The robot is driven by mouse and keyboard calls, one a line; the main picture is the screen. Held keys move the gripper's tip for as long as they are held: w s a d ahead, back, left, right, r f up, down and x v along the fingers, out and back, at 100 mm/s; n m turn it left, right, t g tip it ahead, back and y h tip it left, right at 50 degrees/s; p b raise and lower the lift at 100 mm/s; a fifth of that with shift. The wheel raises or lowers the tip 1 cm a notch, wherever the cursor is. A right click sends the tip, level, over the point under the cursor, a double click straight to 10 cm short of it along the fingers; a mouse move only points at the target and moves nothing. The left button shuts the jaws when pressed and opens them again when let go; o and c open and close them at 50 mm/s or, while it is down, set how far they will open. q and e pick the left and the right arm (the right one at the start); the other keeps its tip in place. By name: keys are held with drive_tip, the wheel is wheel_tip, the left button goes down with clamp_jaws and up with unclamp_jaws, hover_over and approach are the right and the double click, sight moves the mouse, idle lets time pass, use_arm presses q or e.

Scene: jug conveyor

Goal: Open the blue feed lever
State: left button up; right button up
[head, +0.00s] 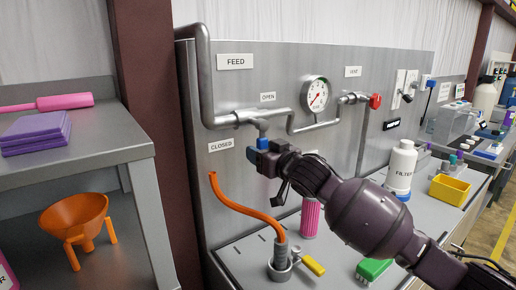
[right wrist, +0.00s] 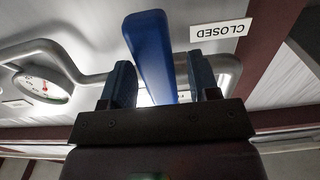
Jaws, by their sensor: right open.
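The blue feed lever (head: 262,143) sits on the valve below the FEED pipe in the head view, and my right gripper mostly covers it. In the right wrist view the blue lever (right wrist: 150,55) reaches down between the two fingers. My right gripper (head: 264,158) is at the lever, and it also shows in the right wrist view (right wrist: 166,85). Its fingers are open, one on each side of the lever, with a gap visible on the right. The CLOSED label (head: 220,145) is left of the lever and the OPEN label (head: 268,97) above it. My left gripper is not in view.
A pressure gauge (head: 315,94) and a red-knobbed vent valve (head: 375,101) are to the right on the panel. An orange hose (head: 243,202) rises below the lever. A white filter bottle (head: 401,168) and yellow bin (head: 449,189) stand on the bench to the right.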

drive_tip(key=shift+x, duration=1.05)
clamp_jaws()
